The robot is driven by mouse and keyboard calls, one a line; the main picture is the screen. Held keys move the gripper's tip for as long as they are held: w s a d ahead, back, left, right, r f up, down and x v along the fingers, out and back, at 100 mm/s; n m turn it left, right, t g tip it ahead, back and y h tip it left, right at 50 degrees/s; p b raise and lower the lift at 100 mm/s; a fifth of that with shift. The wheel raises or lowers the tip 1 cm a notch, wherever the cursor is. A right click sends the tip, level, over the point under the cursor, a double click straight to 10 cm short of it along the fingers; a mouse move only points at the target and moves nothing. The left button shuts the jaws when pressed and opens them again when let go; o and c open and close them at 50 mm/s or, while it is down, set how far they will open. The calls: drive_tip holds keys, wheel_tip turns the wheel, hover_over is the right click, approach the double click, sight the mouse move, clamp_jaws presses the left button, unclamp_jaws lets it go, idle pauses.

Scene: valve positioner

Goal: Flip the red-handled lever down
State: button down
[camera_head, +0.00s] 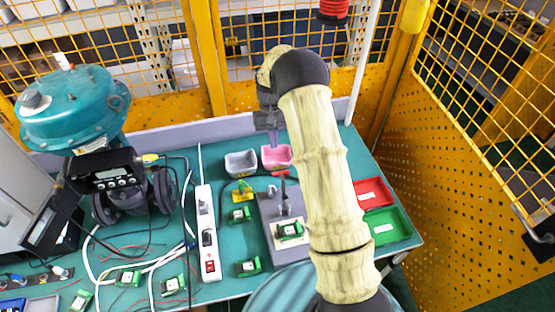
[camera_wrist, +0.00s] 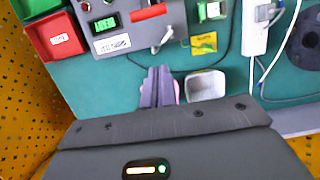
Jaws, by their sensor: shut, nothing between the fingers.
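The red-handled lever (camera_head: 281,173) is on a grey fixture (camera_head: 268,209) on the teal bench; its red grip is at the fixture's far edge, with a dark shaft below it. In the wrist view the red grip (camera_wrist: 148,12) lies at the top, over the grey fixture (camera_wrist: 115,35). My gripper (camera_head: 272,138) points down over the pink bin, beyond the lever and apart from it. In the wrist view my gripper (camera_wrist: 157,72) shows its fingers together and empty. My arm hides part of the fixture's right side in the head view.
A grey bin (camera_head: 241,163) and a pink bin (camera_head: 277,155) stand behind the fixture. A red tray (camera_head: 374,192) and a green tray (camera_head: 388,225) lie to the right. A white power strip (camera_head: 207,232) and a teal valve actuator (camera_head: 73,107) are left. Yellow mesh fencing encloses the bench.

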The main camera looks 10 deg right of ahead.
drive_tip(key=s+f+p, duration=0.4)
drive_tip(key=s+f, duration=0.1)
idle(0.3)
drive_tip(key=shift+s+f, duration=0.1)
idle(0.4)
